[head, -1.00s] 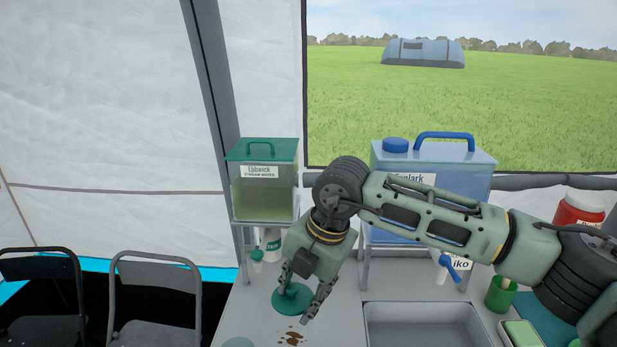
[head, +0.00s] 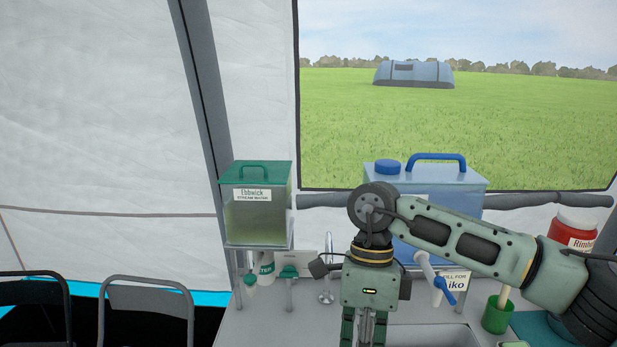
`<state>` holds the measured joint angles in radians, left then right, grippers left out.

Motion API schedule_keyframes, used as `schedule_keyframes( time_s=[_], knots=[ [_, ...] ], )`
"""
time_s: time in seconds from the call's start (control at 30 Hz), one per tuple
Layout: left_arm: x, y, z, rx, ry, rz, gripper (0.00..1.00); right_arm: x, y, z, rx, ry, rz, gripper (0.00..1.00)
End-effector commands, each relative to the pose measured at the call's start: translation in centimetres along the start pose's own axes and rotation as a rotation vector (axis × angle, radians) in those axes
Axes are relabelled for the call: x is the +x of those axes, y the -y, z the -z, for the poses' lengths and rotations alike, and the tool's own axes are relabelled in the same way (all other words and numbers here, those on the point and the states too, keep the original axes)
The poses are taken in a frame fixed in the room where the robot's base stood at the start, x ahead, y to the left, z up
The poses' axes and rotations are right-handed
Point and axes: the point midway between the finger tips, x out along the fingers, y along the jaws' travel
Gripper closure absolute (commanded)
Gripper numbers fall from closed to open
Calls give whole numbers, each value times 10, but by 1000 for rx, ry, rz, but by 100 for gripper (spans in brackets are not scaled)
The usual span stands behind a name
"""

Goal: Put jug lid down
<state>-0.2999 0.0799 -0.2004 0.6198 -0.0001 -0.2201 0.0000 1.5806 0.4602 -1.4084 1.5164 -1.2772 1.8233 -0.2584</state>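My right gripper (head: 363,335) points straight down over the counter at the bottom of the head view, in front of the blue water container. The tops of its two fingers show side by side. Their tips are cut off by the lower edge, so I cannot see whether they are open or shut, or what is between them. No jug lid and no jug shows in the view now. My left gripper is out of view.
The green-lidded stream water container (head: 256,208) stands left of my gripper. The blue container (head: 440,180) stands behind my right arm. A green cup (head: 496,316) and a red jar (head: 572,232) are to the right. The counter (head: 262,325) left of my gripper is bare.

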Motion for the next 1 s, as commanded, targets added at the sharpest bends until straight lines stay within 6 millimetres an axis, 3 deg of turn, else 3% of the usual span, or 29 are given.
schedule_keyframes(
  time_s=[0.6, 0.8, 1.0],
  knots=[
    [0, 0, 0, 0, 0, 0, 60, 6, -42, 97, -1360, -422, 2, 73],
    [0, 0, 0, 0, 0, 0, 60, 6, -50, 114, -1613, -498, -1, 73],
    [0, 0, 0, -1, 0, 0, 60, 6, -52, 119, -1688, -519, -1, 73]
  ],
)
